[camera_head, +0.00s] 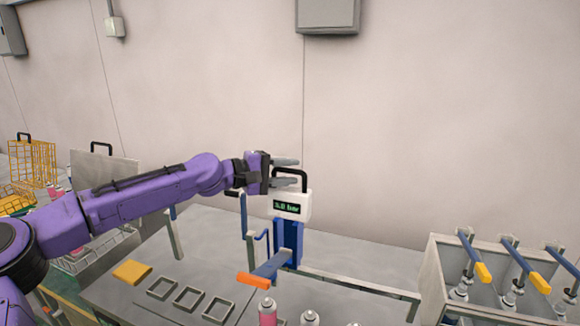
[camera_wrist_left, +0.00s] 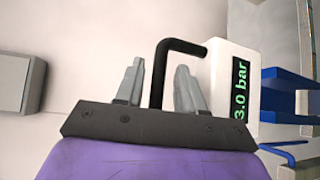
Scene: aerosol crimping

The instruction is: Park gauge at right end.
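The gauge (camera_head: 291,206) is a white box with a green display reading about 3.0 bar and a black handle (camera_head: 303,176) on top. It appears at the top of a blue crimper post (camera_head: 288,240), but I cannot tell how it is supported. It also shows in the left wrist view (camera_wrist_left: 230,75), with its black handle (camera_wrist_left: 158,75) between the two fingers. My left gripper (camera_head: 298,172) is open at the handle, with gaps visible on both sides. My right gripper is in neither view.
An orange-tipped lever (camera_head: 253,280) sticks out in front of the post. Pink and silver cans (camera_head: 267,312) stand at the front. Empty square frames (camera_head: 188,297) and a yellow block (camera_head: 132,272) lie left. A grey rack with yellow-handled levers (camera_head: 435,275) stands right.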

